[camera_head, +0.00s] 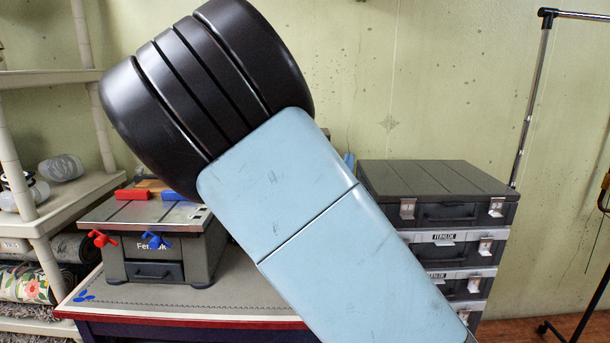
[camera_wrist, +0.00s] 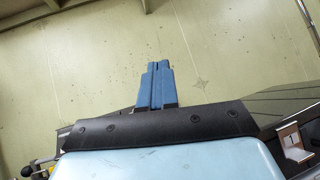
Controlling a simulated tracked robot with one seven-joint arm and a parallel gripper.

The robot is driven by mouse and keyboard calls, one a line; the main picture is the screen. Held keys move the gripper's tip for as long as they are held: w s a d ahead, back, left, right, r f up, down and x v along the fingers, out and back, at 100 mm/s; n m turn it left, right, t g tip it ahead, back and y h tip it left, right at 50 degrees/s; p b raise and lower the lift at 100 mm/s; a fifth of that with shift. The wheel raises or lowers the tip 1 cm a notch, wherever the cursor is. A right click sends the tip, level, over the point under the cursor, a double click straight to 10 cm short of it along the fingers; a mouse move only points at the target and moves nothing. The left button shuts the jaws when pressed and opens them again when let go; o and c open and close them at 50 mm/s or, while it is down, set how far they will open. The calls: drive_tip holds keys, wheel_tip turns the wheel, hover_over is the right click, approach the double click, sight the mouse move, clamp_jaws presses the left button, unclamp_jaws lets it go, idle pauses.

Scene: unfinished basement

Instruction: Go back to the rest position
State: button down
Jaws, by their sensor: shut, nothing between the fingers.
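My gripper (camera_wrist: 157,86) shows in the wrist view as two blue fingers pressed together, with nothing between them. The fingers stand out against the bare wall. In the head view my light blue and black arm fills the middle of the picture and hides nearly all of the gripper.
A table (camera_head: 250,297) carries a grey Ferlok box (camera_head: 155,243) with red and blue clamps. Stacked dark cases (camera_head: 440,195) stand to the right, close behind my arm. A cream shelf (camera_head: 75,197) is at left. A metal rack (camera_head: 532,95) stands at right.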

drive_tip(key=s+d+f+m+g+h, duration=0.1)
drive_tip(key=d+f+m+g+h, duration=0.1)
drive_tip(key=d+m+g+h, duration=0.85)
drive_tip(key=s+d+f+m+g+y, duration=0.2)
drive_tip(key=s+d+f+m+g, duration=0.3)
drive_tip(key=d, duration=0.3)
drive_tip(key=s+d+f+m+g+y, duration=0.3)
drive_tip(key=s+d+m+g, duration=0.25)
drive_tip(key=d+g, duration=0.25)
drive_tip(key=s+a+m+g+y, duration=0.15)
drive_tip(key=s+m+y, duration=0.25)
drive_tip(key=s+y, duration=0.5)
drive_tip(key=s+a+r+m+t+y, duration=0.4)
drive_tip(key=s+a+r+t+y, duration=0.1)
drive_tip(key=a, duration=0.6)
wheel_tip(320, 180, up, 3)
drive_tip(key=shift+s+a+f+t, duration=0.15)
drive_tip(key=shift+s+a+t, duration=0.2)
drive_tip(key=shift+s, duration=0.4)
